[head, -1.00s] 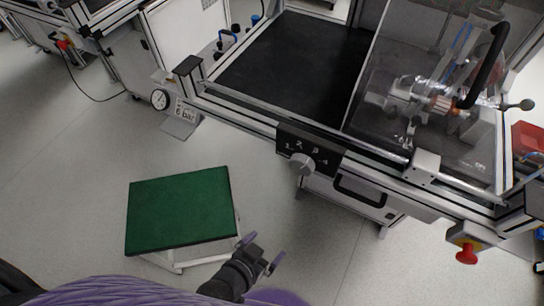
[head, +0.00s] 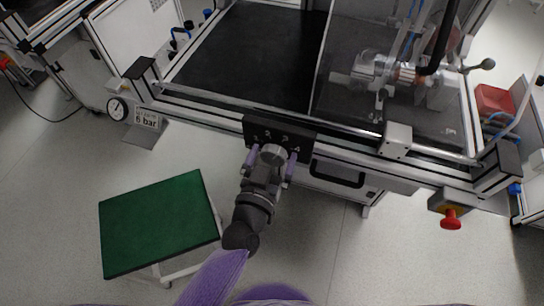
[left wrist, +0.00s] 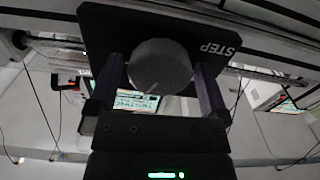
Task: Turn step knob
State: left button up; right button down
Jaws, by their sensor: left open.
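The step knob (head: 272,154) is a round grey dial on a black panel (head: 308,136) with numbers, on the front rail of the test bench. My left gripper (head: 272,160) is at the knob, its two purple fingers open on either side of it. In the left wrist view the knob (left wrist: 160,66) sits between the fingers of the gripper (left wrist: 160,85), with a gap visible at least on the right. The panel (left wrist: 222,30) carries the word STEP. My right gripper is not in view.
A green-topped stool (head: 157,222) stands at the lower left. A pressure gauge (head: 117,109) is left of the bench. A red emergency button (head: 451,218) is at the right front. A dark drawer handle (head: 337,173) lies right of the knob. A clear guard covers the bench's right part.

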pick_arm(q)
jog(key=c, duration=1.1)
jog(key=shift+o, duration=0.2)
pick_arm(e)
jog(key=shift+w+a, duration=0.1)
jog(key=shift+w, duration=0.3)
pick_arm(q)
jog(key=shift+n, duration=0.3)
jog(key=n, duration=0.3)
jog(key=shift+n+p, duration=0.3)
jog(key=shift+n, duration=0.1)
jog(key=n, duration=0.2)
jog(key=shift+f+n, duration=0.1)
jog(key=shift+n, duration=1.1)
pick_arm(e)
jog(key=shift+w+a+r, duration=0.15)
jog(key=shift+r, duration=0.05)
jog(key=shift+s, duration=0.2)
pick_arm(q)
jog(key=o, duration=1.1)
jog(key=shift+c, duration=0.2)
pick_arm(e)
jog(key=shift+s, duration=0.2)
